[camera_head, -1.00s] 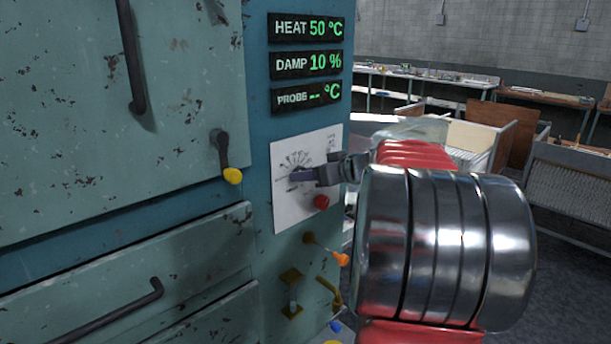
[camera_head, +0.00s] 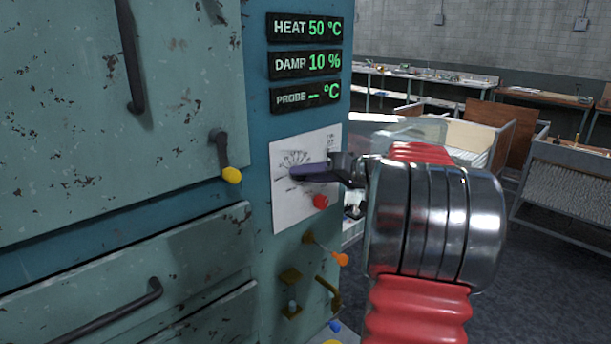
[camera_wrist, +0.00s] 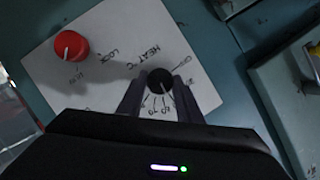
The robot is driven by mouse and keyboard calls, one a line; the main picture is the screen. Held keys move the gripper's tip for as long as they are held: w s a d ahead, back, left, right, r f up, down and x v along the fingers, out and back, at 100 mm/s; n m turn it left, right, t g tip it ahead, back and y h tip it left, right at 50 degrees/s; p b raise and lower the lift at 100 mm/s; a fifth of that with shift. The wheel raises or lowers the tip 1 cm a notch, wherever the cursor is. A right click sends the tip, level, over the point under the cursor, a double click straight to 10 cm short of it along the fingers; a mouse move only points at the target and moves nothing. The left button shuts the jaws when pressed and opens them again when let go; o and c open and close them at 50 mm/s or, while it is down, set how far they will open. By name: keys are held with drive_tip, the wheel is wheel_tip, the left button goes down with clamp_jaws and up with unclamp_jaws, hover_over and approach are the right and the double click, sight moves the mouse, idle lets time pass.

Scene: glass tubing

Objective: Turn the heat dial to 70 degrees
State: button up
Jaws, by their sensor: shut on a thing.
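The heat dial is a small black knob (camera_wrist: 159,82) with a pale pointer line, on a white marked plate (camera_head: 280,208) on the cabinet front. My gripper (camera_wrist: 160,92) is shut on the knob, with one dark finger on each side of it in the wrist view. In the head view my gripper (camera_head: 298,173) reaches the plate from the right and hides the knob. The heat display (camera_head: 306,27) reads 50 °C in green.
A red knob (camera_wrist: 70,46) sits on the same plate. Below it are an orange-tipped lever (camera_head: 340,260) and brass fittings (camera_head: 291,278). Benches (camera_head: 545,97) stand far off right.

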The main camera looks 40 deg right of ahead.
drive_tip(key=shift+d+f+m+t+y, duration=0.15)
drive_tip(key=shift+m+t+y, duration=0.35)
drive_tip(key=shift+m, duration=1)
drive_tip(key=shift+d+f+m+t+y, duration=0.25)
drive_tip(key=shift+m+y, duration=0.45)
drive_tip(key=shift+m, duration=0.8)
drive_tip(key=shift+a, duration=0.15)
drive_tip(key=o, duration=1)
drive_tip(key=shift+r, duration=0.15)
drive_tip(key=shift+o, duration=0.2)
drive_tip(key=f+v, duration=0.1)
drive_tip(key=v, duration=1.2)
drive_tip(key=shift+s+r, duration=0.3)
drive_tip(key=shift+s, duration=0.05)
